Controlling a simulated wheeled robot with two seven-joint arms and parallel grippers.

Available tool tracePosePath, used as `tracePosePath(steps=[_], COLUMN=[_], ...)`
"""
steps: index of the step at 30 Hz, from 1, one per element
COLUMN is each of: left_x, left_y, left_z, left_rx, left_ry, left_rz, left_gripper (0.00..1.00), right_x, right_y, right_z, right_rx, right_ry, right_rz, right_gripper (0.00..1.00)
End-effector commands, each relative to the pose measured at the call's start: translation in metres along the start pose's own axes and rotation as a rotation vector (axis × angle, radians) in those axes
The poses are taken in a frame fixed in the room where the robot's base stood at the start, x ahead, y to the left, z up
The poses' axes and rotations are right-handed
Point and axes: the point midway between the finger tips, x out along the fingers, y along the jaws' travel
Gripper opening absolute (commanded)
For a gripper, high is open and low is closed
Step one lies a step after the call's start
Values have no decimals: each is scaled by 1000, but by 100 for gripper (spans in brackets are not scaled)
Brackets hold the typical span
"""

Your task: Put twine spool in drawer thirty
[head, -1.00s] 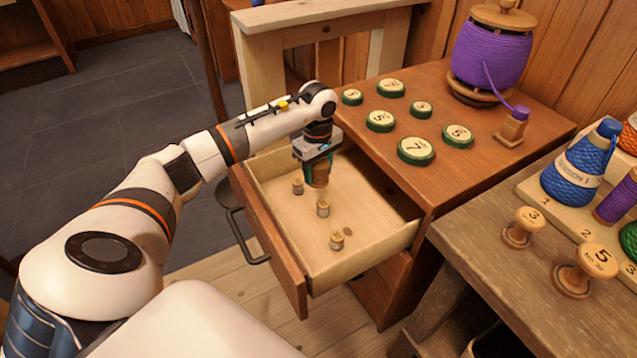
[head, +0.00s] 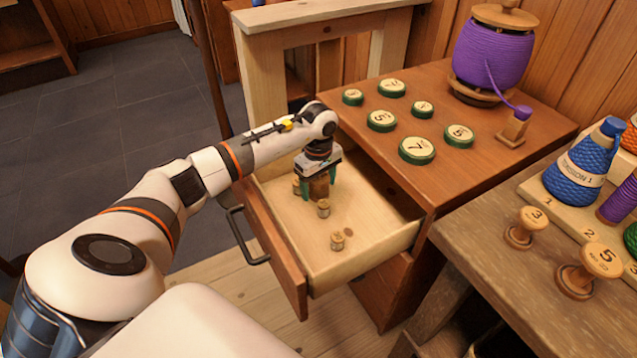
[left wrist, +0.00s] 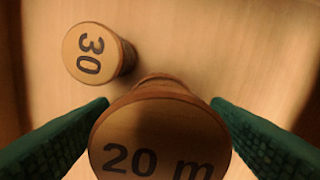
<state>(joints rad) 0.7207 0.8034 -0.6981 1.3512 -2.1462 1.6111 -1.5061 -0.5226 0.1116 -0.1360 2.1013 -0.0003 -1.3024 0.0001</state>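The twine spool, a brown turned spool (head: 320,187) with a flat top marked "20 m" (left wrist: 155,145), stands in the open wooden drawer (head: 378,243), near its back left. It looks upright. My left gripper (head: 319,186) is over it, pointing down, with its green fingers spread on either side. My right gripper is not in view.
Other small pegs (head: 323,208) (head: 337,240) stand in the drawer, whose front right floor is clear. Green-rimmed numbered discs (head: 417,151) and a large purple spool (head: 491,56) sit on the cabinet top. Numbered knobs (head: 525,227) stand on the bench at right.

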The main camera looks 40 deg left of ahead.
Motion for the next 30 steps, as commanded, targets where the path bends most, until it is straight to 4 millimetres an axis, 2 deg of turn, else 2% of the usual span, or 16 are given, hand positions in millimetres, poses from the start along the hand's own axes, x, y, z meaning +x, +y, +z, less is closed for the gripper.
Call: tracePosePath(steps=[9,11,14,18,24,30], left_x=[-4,-13,-32,-65,-102,-120], left_y=[0,-1,0,-1,0,0], left_z=[0,1,1,1,1,0], left_rx=[0,-1,1,0,-1,0], left_ry=[0,-2,-3,-3,-2,-1], left_rz=[-1,-3,-3,-5,-3,0], left_gripper=[72,72,72,72,72,72], right_x=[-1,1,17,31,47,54], right_y=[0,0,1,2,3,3], right_z=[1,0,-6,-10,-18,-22], right_rx=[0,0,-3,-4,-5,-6], right_ry=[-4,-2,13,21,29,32], right_rz=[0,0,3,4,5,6], right_gripper=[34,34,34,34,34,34])
